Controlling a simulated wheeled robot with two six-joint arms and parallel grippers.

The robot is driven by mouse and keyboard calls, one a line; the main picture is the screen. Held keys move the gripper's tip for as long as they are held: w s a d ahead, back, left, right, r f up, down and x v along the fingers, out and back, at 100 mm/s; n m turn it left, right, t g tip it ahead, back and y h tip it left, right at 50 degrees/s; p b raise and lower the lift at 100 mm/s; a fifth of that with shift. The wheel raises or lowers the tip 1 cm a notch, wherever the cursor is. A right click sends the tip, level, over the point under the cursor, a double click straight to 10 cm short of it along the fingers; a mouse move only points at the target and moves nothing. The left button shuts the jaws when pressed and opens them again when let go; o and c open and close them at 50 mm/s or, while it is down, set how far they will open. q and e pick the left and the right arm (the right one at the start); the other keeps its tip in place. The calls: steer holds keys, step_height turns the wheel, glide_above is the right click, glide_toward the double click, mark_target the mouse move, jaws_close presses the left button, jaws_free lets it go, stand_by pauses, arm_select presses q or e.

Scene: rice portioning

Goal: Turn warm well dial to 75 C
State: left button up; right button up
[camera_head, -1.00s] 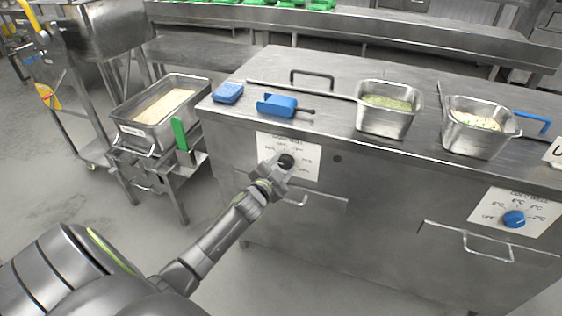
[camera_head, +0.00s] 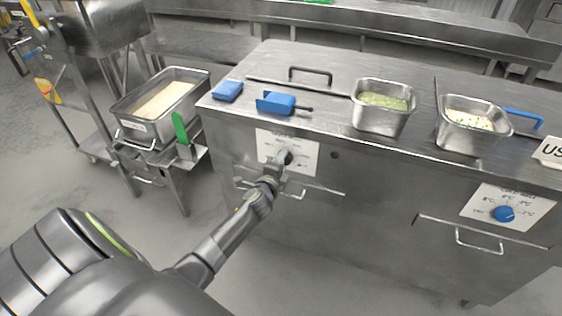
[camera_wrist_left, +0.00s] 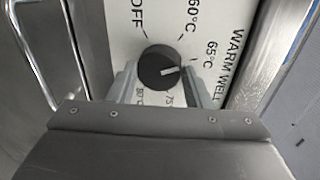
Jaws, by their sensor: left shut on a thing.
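The warm well dial (camera_wrist_left: 160,66) is a round black knob on a white panel (camera_wrist_left: 105,25) marked OFF, 60, 65, 75 and 80 C. Its white pointer line points right in the left wrist view, close to the 65 C side. My left gripper (camera_wrist_left: 157,82) is shut on the dial, one finger on each side. In the head view, my left gripper (camera_head: 279,165) covers part of the warm well panel (camera_head: 306,154), and only part of the dial (camera_head: 284,157) shows. My right gripper is not in view.
The blue cold well dial (camera_head: 504,214) is on the counter front at right. Two steel pans, one with green food (camera_head: 382,101) and one with pale food (camera_head: 470,121), sit on the counter. A rice pan (camera_head: 130,128) and green-handled tool (camera_head: 180,128) are at left.

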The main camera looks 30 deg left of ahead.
arm_select(q)
steer(key=shift+d+f+m+t+y+b, duration=0.15)
steer(key=shift+m+y+b, duration=0.3)
steer(key=shift+m, duration=2.55)
steer(key=shift+f+m+t+y+b, duration=0.2)
steer(key=shift+m+y+b, duration=0.25)
steer(key=shift+m, duration=2.55)
steer(key=shift+d+f+m+t+y+b, duration=0.15)
steer(key=shift+m+y+b, duration=0.25)
steer(key=shift+m, duration=2.6)
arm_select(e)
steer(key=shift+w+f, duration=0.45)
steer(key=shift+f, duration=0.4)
arm_select(q)
steer(key=shift+a+r, duration=0.1)
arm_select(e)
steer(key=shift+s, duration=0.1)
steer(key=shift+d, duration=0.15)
arm_select(q)
steer(key=o, duration=1)
